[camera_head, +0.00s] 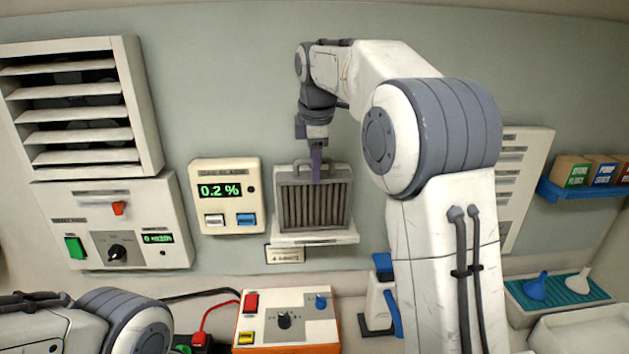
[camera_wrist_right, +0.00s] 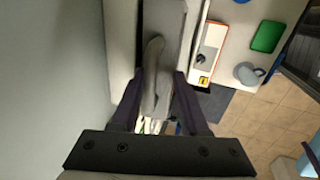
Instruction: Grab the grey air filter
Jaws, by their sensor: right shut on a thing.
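The grey air filter (camera_head: 332,204), a pleated panel in a grey frame with a loop handle on top, stands upright on a small white wall ledge (camera_head: 315,240). My right gripper (camera_head: 316,172) points down at the top of the filter and is shut on its handle. In the right wrist view the grey handle (camera_wrist_right: 153,75) lies between the two dark fingers of the right gripper (camera_wrist_right: 158,95). Part of my left arm shows at the bottom left of the head view; its gripper is out of the picture.
A gas alarm box (camera_head: 228,197) reading 0.2 % hangs left of the filter. A louvred vent (camera_head: 78,127) and control panel (camera_head: 115,225) are farther left. Below stand a switch box (camera_head: 287,320) and a white-and-blue device (camera_head: 380,300). A blue shelf (camera_head: 585,192) with boxes is at right.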

